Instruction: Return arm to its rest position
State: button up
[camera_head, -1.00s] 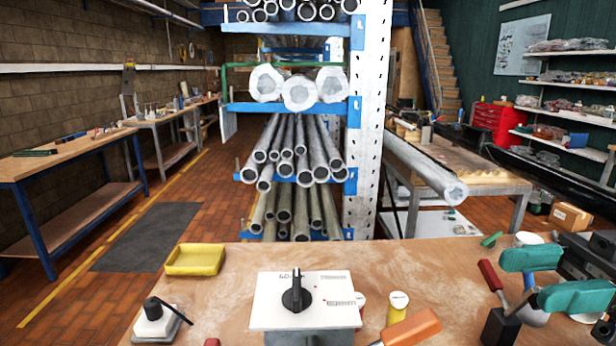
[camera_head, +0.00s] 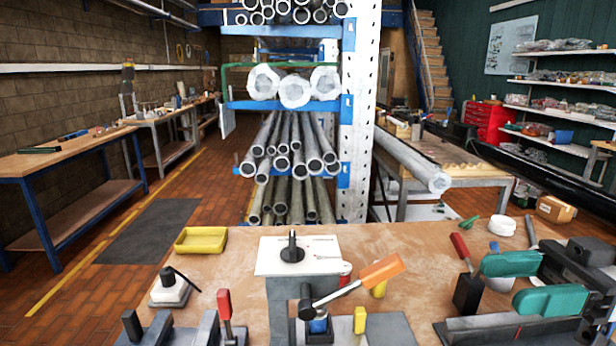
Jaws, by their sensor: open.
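My gripper (camera_head: 505,284) is at the lower right of the head view, over the right part of the bench. Its two teal fingers point left and stand apart, with a clear gap between them. Nothing is clearly held; a pale round object shows partly behind the gap, and I cannot tell how far it is from the fingers. The dark gripper body (camera_head: 590,268) reaches the right picture edge. The rest of my arm cannot be clearly made out.
On the wooden bench (camera_head: 410,245) stand a white panel with a black knob (camera_head: 292,252), a yellow tray (camera_head: 201,240), an orange-handled lever (camera_head: 380,272) and a red-handled tool (camera_head: 461,247) in a black block, left of my gripper. A pipe rack (camera_head: 357,150) stands behind.

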jog(key=w+a+f+m+t+h, duration=0.2)
jog(key=a+f+m, duration=0.15)
jog(key=f, duration=0.55)
jog(key=w+a+f+m+t+h, duration=0.1)
jog(key=a+f+m+t, duration=0.3)
jog(key=f, duration=0.6)
jog(key=s+f+m+g+h+b, duration=0.1)
jog(key=s+f+m+h, duration=0.15)
jog(key=f, duration=0.45)
jog(key=s+f+m+g+h, duration=0.1)
jog(key=s+f+m+h, duration=0.15)
jog(key=f, duration=0.45)
jog(key=s+d+f+m+g+h, duration=0.1)
jog(key=s+f+m+h, duration=0.15)
jog(key=s+f, duration=0.25)
jog(key=s+d+f+m+h, duration=0.1)
jog(key=s+d+f+h, duration=0.15)
jog(key=s+f, duration=0.2)
jog(key=s+d+f+g+h, duration=0.1)
jog(key=s+d+h, duration=0.1)
jog(key=s, duration=0.3)
jog(key=s+d+f+m+g+h+b, duration=0.1)
jog(key=s+d+f+h, duration=0.1)
jog(key=s, duration=0.4)
jog(key=shift+d+f+g+h, duration=0.15)
jog(key=shift+d+g+h, duration=0.15)
jog(key=shift+d+h, duration=0.5)
